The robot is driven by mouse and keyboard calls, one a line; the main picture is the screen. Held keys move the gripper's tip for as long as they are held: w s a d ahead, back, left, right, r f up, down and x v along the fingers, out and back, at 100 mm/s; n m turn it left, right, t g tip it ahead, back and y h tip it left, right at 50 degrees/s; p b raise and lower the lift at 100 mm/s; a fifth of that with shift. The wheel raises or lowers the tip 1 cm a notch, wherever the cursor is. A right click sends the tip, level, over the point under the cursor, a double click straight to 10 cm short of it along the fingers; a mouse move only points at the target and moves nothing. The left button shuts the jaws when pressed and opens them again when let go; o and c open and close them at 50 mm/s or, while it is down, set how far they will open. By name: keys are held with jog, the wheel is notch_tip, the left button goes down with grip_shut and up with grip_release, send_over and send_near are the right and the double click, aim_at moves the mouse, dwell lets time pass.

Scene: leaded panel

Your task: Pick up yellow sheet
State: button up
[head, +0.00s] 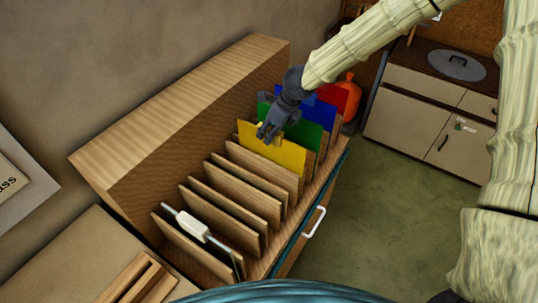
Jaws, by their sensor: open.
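The yellow sheet (285,156) stands upright in a slot of the wooden rack (178,108), between wooden dividers. My gripper (266,133) is open and sits at the top edge of the yellow sheet, over its middle-left part. The fingers hide a bit of that edge. I cannot tell whether the fingers touch the sheet or straddle it. A green sheet (309,134) stands right behind the yellow one, close to the gripper.
A blue sheet (322,112) and a red sheet (341,97) stand farther back. Empty divider slots lie nearer; a white-handled item (194,226) rests at the front. A white handle (314,222) is on the rack's right side. Green floor (375,210) is clear. A cabinet (422,108) stands beyond.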

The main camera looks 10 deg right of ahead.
jog(key=shift+s+a, duration=0.15)
jog(key=shift+s, duration=0.5)
jog(key=shift+w+f, duration=0.65)
jog(key=shift+c, duration=0.8)
jog(key=shift+s+r, duration=0.35)
jog(key=c, duration=0.6)
grip_shut()
jog(key=shift+w+f, duration=0.1)
jog(key=shift+w, duration=0.1)
